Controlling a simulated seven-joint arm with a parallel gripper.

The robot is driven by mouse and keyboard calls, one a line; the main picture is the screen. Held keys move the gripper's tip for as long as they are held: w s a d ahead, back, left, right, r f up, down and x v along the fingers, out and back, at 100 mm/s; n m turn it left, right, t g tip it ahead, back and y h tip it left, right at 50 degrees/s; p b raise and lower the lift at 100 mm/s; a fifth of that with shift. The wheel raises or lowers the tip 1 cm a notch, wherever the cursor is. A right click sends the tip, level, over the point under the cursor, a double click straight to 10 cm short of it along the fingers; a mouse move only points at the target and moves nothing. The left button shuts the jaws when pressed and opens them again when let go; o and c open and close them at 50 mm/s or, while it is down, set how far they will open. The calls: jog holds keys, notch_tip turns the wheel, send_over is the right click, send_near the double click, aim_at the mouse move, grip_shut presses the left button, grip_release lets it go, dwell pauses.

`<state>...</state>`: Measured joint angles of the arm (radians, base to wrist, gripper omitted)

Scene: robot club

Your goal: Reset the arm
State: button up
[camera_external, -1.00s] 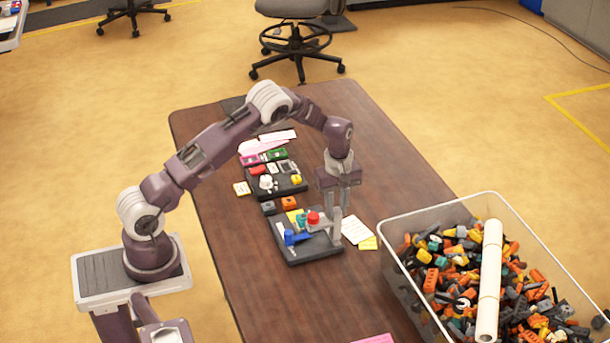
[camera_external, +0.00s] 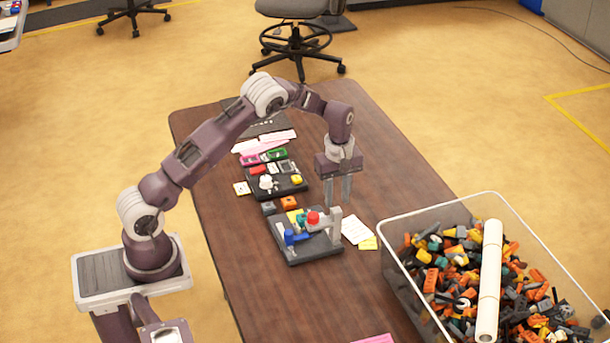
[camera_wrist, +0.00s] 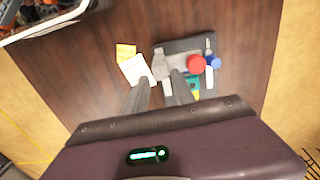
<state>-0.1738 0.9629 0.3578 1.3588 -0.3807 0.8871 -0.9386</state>
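My gripper (camera_external: 339,188) hangs from my bent arm above the brown table (camera_external: 225,255), fingers pointing down. Its two fingers are apart with nothing visible between them. It is above and behind the near black tray (camera_external: 312,255) in the external view. That tray bears a red round-topped piece (camera_external: 313,218), a blue piece (camera_external: 291,237) and a grey upright piece (camera_external: 336,220). In the wrist view, my fingers (camera_wrist: 161,88) point toward the same tray (camera_wrist: 190,46), with the red piece (camera_wrist: 196,64) right of them.
A clear bin (camera_external: 400,290) full of small parts stands at the right, with a white tube (camera_external: 489,285) across it. A second black tray (camera_external: 290,188) lies farther back. Paper notes (camera_external: 356,230) lie beside the near tray. The table's right back is bare.

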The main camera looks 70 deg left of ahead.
jog(key=shift+d+r, duration=0.1)
jog(key=shift+r, duration=1)
jog(key=s+d+r+m+t, duration=0.1)
jog(key=s+d+r+m, duration=0.3)
jog(key=r, duration=0.6)
jog(key=s+d+r+m+t, duration=0.1)
jog(key=s+d+r+m, duration=0.2)
jog(key=s+d+r, duration=0.45)
jog(key=s+d+r+m+t, duration=0.1)
jog(key=s+m, duration=0.4)
jog(key=s, duration=0.6)
jog(key=s+d+r+m+t, duration=0.2)
jog(key=s+d+m, duration=0.3)
jog(key=s, duration=0.6)
jog(key=shift+d+r+m+t, duration=0.2)
jog(key=shift+r+m+t, duration=0.1)
jog(key=shift+r+m, duration=0.25)
jog(key=shift+s, duration=0.1)
